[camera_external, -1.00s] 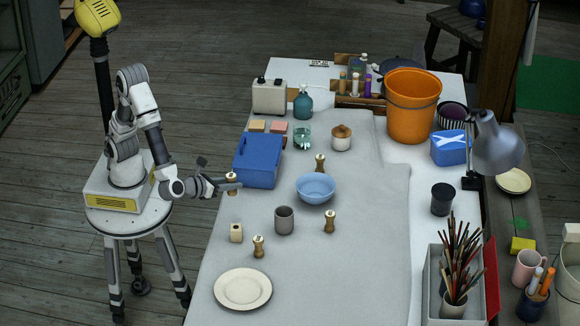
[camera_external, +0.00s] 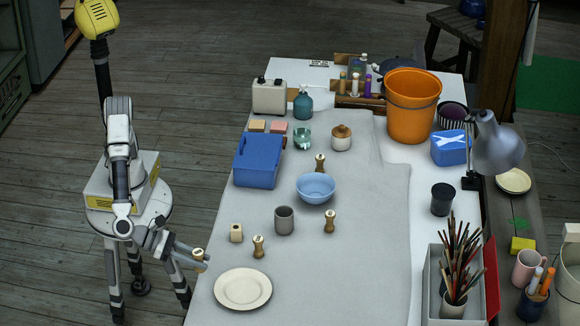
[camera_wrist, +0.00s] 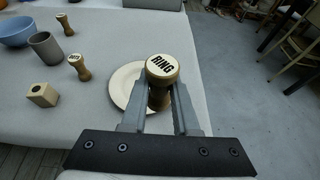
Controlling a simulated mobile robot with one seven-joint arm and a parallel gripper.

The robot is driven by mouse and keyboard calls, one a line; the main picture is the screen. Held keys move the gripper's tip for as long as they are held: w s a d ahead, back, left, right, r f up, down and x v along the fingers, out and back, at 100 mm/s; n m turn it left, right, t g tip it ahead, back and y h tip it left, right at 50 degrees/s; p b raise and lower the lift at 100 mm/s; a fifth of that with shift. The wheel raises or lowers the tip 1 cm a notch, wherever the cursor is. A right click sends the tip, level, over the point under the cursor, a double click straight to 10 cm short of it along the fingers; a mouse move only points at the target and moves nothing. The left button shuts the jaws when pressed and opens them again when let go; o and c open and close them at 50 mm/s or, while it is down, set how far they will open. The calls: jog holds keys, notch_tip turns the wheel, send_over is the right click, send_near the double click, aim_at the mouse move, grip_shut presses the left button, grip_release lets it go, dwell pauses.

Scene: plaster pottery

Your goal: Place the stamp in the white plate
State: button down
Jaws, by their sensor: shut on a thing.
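My gripper (camera_external: 199,261) is shut on a wooden stamp (camera_external: 199,256) with a pale round top. In the wrist view the stamp (camera_wrist: 161,72) sits upright between the fingers, with dark lettering like "RING" on top. The white plate (camera_external: 243,289) lies near the front left of the table. In the external view the held stamp is left of the plate, at the table's left edge and apart from the plate. In the wrist view the plate (camera_wrist: 122,88) shows behind the stamp, partly hidden by it and the fingers.
Other stamps stand on the table (camera_external: 380,270): one (camera_external: 258,246) behind the plate, one (camera_external: 330,221) farther right, one (camera_external: 320,163) behind the blue bowl (camera_external: 316,188). A wooden block (camera_external: 236,232) and grey cup (camera_external: 284,219) are nearby. Right of the plate is clear.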

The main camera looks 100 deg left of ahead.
jog(key=b, duration=0.3)
send_over(242, 291)
notch_tip(242, 291, down, 7)
jog(key=shift+d+r, duration=0.1)
jog(key=shift+w+f+b, duration=0.1)
jog(key=shift+f+b, duration=0.9)
jog(key=shift+f, duration=1.05)
jog(key=shift+f, duration=0.1)
jog(key=shift+f, duration=0.15)
jog(key=c, duration=0.7)
grip_release()
jog(key=shift+o, duration=0.2)
